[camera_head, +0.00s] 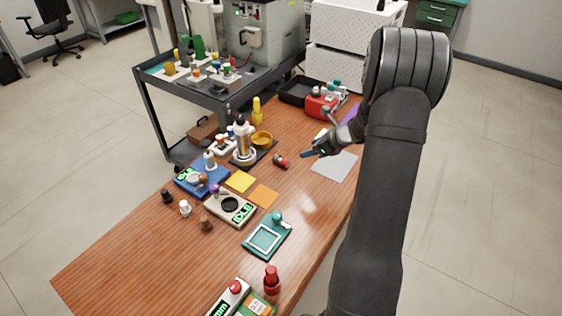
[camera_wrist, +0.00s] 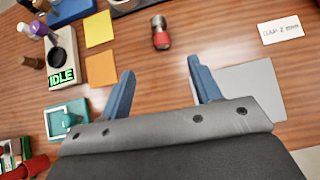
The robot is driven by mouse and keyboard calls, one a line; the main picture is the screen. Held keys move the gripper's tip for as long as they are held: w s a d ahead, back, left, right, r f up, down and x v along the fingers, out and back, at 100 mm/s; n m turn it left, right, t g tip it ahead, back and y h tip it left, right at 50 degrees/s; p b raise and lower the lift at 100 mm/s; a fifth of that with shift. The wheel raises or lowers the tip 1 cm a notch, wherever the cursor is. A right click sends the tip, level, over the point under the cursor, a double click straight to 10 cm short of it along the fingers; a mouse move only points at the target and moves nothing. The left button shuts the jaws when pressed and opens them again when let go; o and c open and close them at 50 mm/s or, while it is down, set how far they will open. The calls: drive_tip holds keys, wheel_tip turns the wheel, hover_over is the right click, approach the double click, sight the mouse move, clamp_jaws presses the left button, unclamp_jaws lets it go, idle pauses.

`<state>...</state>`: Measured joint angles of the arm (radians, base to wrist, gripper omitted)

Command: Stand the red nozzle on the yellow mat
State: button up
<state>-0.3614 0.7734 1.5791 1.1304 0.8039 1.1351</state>
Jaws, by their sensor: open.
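A small nozzle with a red end and a grey-metal end (camera_head: 281,161) lies on its side on the wooden table. It also shows in the wrist view (camera_wrist: 160,33), beyond my fingertips. The yellow mat (camera_head: 240,181) is a flat, bare square to its left, also in the wrist view (camera_wrist: 98,29). My gripper (camera_head: 309,153) is above the table, right of the nozzle. In the wrist view its blue fingers (camera_wrist: 160,68) are apart with only bare wood between them.
An orange mat (camera_head: 263,196) lies next to the yellow one. A scale reading IDLE (camera_head: 231,208), a teal tray (camera_head: 267,238) and a red upright bottle-like piece (camera_head: 272,281) stand nearer. A grey sheet (camera_head: 335,165) lies right of the gripper. Bare wood surrounds the nozzle.

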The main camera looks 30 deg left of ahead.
approach(284, 159)
drive_tip(key=x, duration=0.5)
drive_tip(key=shift+a+r, duration=0.1)
drive_tip(key=shift+r, duration=0.05)
drive_tip(key=shift+x, duration=2.7)
drive_tip(key=shift+s, duration=0.1)
drive_tip(key=shift+c, duration=0.2)
drive_tip(key=c, duration=1.2)
